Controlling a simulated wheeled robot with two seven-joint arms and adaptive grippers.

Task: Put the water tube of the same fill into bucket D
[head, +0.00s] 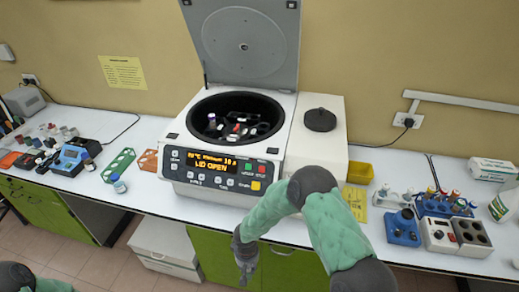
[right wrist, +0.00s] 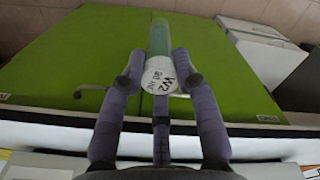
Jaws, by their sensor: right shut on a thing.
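My right gripper (head: 244,262) hangs low in front of the bench, beside the green cabinet doors. In the right wrist view the right gripper (right wrist: 158,72) is shut on a tube (right wrist: 161,74) with a white cap marked "W2" and smaller print. Its clear body looks green against the cabinet. The centrifuge (head: 222,150) stands on the bench with its lid (head: 245,45) raised, and its display reads "LID OPEN". Inside the bowl, the rotor buckets (head: 236,128) hold some white and red items. Their letters are too small to read. My left gripper is out of view.
A yellow tray (head: 360,173), a blue tube rack (head: 444,206) and a block with wells (head: 455,237) are on the right. The bench's front edge lies above my right gripper.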

